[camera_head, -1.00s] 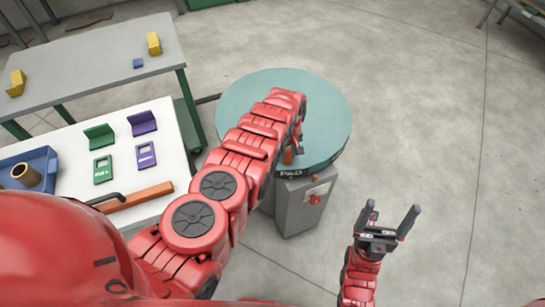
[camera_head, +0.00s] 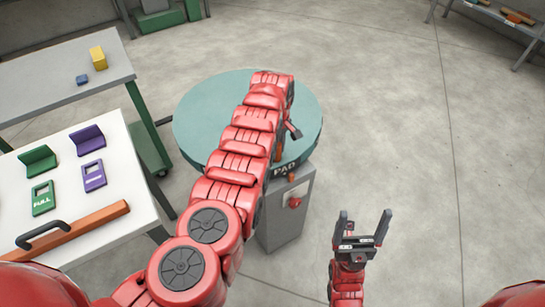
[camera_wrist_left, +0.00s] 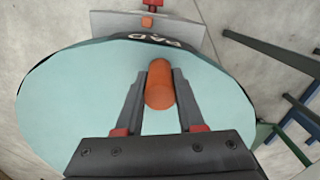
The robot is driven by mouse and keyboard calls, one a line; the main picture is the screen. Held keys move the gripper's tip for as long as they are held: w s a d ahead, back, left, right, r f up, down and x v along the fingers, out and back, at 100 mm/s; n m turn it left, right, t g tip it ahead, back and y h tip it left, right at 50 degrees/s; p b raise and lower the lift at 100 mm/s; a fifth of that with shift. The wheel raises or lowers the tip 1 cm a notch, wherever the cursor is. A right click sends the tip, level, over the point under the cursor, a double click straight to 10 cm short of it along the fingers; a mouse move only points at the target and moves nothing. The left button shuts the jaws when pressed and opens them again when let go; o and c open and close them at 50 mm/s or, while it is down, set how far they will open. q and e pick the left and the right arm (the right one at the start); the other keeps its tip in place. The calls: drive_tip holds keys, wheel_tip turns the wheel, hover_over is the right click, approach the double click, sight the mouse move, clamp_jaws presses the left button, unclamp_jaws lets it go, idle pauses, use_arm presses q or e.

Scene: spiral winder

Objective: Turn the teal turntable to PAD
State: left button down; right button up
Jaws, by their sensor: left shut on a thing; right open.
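The teal turntable (camera_head: 205,115) is a round disc on a grey pedestal. Its dark rim carries the label PAD (camera_head: 285,168), just above an orange marker (camera_head: 292,177) on the pedestal. In the left wrist view the label (camera_wrist_left: 158,39) sits close to the marker (camera_wrist_left: 149,22), roughly in line. My left gripper (camera_wrist_left: 160,80) is shut on an upright orange peg (camera_wrist_left: 160,92) on the disc; in the head view my arm partly hides the peg and the disc. My right gripper (camera_head: 362,228) is open and empty, right of the pedestal.
A white table (camera_head: 110,190) at left holds green and purple brackets, tags and an orange-brown bar (camera_head: 85,223). A grey table (camera_head: 60,75) behind it carries yellow and blue blocks. The floor to the right is clear.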

use_arm(q)
drive_tip(key=shift+w+d+f+b, duration=0.25)
drive_tip(key=shift+d+b, duration=0.05)
drive_tip(key=shift+b, duration=0.4)
drive_tip(key=shift+w+d+r+b, duration=0.15)
drive_tip(key=shift+d+r+b, duration=0.1)
drive_tip(key=shift+b, duration=0.45)
drive_tip(key=c, duration=0.5)
unclamp_jaws()
drive_tip(key=shift+r, duration=0.1)
